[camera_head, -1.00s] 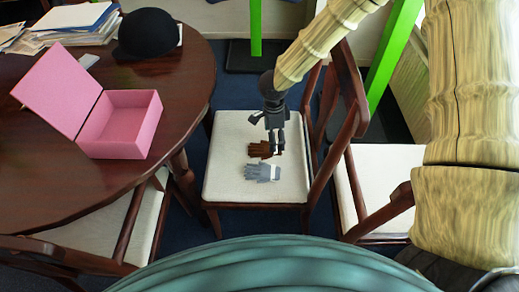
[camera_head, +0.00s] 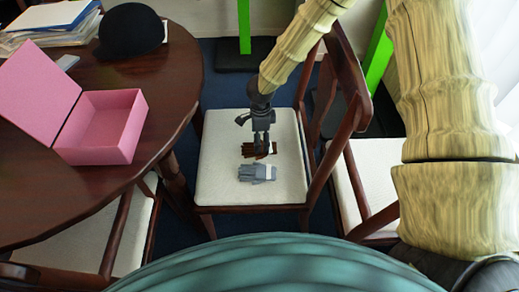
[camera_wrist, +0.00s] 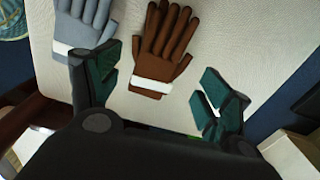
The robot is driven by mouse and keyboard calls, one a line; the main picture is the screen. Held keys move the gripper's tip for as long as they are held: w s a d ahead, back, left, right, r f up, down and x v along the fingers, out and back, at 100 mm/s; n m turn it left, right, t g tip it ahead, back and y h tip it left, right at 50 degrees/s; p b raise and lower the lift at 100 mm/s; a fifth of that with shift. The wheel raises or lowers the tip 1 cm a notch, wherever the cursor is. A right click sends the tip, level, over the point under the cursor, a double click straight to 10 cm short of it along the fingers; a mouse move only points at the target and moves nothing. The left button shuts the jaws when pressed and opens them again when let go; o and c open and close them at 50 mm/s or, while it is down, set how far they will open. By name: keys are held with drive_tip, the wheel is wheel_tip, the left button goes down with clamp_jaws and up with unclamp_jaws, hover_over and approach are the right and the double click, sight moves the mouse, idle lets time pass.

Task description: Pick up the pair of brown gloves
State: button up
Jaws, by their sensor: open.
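The brown gloves (camera_head: 249,149) lie on the white seat of a chair (camera_head: 215,178), partly hidden by my gripper in the head view. In the wrist view the brown gloves (camera_wrist: 163,45) show fingers pointing up, with a white cuff band towards my gripper. My gripper (camera_head: 262,148) points down over them. In the wrist view its two fingers (camera_wrist: 158,92) stand apart, one on each side of the white cuff, with nothing between them held. I cannot tell how high the fingertips are above the seat.
Grey gloves (camera_head: 257,173) lie on the same seat, close to the brown ones; they also show beside the left finger in the wrist view (camera_wrist: 82,25). The chair's wooden back (camera_head: 345,65) rises at the right. A table with an open pink box (camera_head: 112,145) and black helmet (camera_head: 130,32) stands left.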

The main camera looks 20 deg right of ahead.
drive_tip(key=shift+a+f+b, duration=0.2)
drive_tip(key=shift+f+b, duration=0.15)
drive_tip(key=shift+f, duration=2)
drive_tip(key=c, duration=1.1)
